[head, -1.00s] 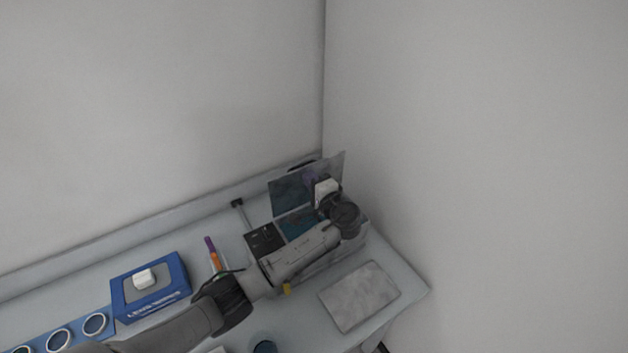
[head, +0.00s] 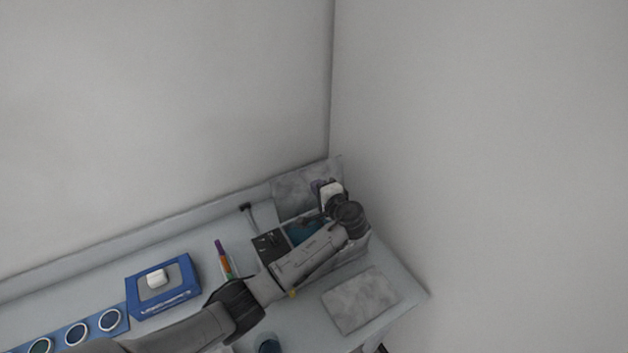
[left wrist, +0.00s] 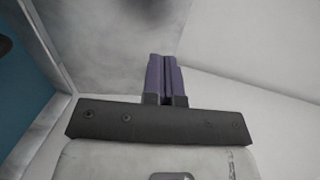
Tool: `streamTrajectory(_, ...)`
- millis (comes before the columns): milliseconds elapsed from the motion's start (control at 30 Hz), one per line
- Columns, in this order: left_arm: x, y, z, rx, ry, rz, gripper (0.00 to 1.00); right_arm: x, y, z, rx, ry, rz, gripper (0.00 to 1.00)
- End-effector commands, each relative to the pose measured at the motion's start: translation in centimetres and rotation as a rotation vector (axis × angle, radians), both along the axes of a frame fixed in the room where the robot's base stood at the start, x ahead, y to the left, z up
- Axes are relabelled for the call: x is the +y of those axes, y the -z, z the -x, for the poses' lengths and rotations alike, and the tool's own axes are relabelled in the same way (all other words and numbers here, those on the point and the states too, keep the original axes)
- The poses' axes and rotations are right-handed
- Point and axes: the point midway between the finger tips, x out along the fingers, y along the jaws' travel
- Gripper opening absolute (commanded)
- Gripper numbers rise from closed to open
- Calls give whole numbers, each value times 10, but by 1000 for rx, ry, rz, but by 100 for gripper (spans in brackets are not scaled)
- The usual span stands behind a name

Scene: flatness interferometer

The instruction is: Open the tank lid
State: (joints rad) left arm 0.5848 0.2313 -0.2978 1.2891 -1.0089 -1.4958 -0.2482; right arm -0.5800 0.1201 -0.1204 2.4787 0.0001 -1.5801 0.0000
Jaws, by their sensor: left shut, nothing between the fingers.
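The tank (head: 305,231) sits at the back right corner of the bench, with its teal inside showing. Its grey mottled lid (head: 293,194) stands up, tilted back at the tank's rear side, so the tank is open. My left arm reaches across the front of the tank. My left gripper (head: 318,186) is in front of the lid's right part; in the left wrist view its purple fingers (left wrist: 166,78) are shut and empty. The lid (left wrist: 110,40) fills the upper middle there; I cannot tell whether the fingertips touch it. My right gripper is not in view.
A grey mottled plate (head: 361,301) lies at the bench's front right. A blue box (head: 163,287) with a white piece on top, a blue strip of round lenses (head: 76,333) and pens (head: 223,256) lie left. Walls close off the back and right.

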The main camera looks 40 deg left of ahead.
Motion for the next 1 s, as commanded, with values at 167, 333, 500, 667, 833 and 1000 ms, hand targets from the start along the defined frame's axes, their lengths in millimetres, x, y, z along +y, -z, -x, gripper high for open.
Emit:
streamTrajectory(167, -34, -8, 11, -2, 2, 4, 0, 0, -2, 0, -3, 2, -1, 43)
streamTrajectory(333, -62, -17, 21, -2, 2, 3, 0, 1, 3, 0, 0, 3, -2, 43)
streamTrajectory(500, -82, -23, 28, 0, 1, 2, 0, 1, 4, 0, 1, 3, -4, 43)
streamTrajectory(667, -92, -27, 32, -1, 0, 0, 0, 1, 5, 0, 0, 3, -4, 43)
streamTrajectory(833, -96, -28, 33, 1, -1, 1, 0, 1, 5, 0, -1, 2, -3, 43)
streamTrajectory(1000, -96, -28, 33, -51, -7, 17, 0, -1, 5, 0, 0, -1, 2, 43)
